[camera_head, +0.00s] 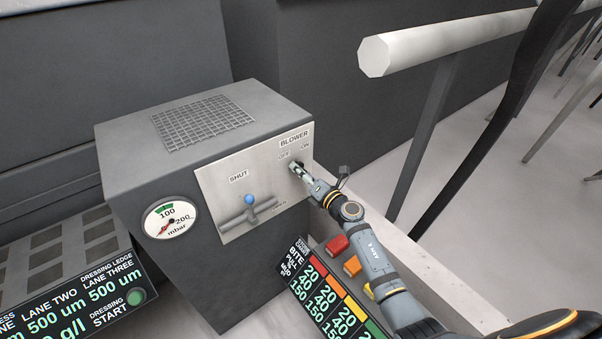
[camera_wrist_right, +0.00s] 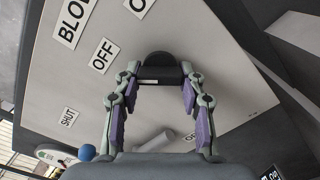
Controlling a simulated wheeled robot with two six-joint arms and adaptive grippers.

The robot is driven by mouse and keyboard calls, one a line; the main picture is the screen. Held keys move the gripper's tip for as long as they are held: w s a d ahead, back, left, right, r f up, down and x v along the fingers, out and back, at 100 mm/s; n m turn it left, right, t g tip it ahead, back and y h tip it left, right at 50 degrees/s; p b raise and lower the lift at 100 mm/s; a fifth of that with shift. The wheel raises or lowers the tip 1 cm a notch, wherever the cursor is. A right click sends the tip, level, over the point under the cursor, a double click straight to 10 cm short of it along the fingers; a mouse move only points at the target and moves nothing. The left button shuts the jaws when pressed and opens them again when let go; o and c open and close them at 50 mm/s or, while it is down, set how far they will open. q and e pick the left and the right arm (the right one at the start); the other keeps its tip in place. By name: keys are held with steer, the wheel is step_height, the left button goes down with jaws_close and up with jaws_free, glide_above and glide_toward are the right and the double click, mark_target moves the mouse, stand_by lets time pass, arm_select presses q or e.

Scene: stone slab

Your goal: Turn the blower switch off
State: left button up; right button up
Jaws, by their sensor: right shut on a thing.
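The blower switch (camera_head: 295,165) is a dark rotary knob on the pale front panel (camera_head: 222,187) of a grey box. The labels BLOWER, OFF and ON sit above it. In the right wrist view the dark knob (camera_wrist_right: 160,68) lies between the fingertips. My right gripper (camera_head: 301,171) reaches it from the lower right and is shut on it; it also shows in the right wrist view (camera_wrist_right: 160,76). The fingers partly cover the knob in the head view, so I cannot tell which label it points to. My left gripper is not in view.
A lever with a blue ball (camera_head: 249,199) sits left of the switch, under a SHUT label. A pressure gauge (camera_head: 170,220) is further left. Red, orange and yellow blocks (camera_head: 337,244) lie below my right arm. A pale rail (camera_head: 440,45) stands at the upper right.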

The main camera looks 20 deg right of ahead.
stand_by(0.4)
steer(key=o, duration=1.2)
steer(key=shift+c, duration=0.2)
steer(key=v, duration=1.2)
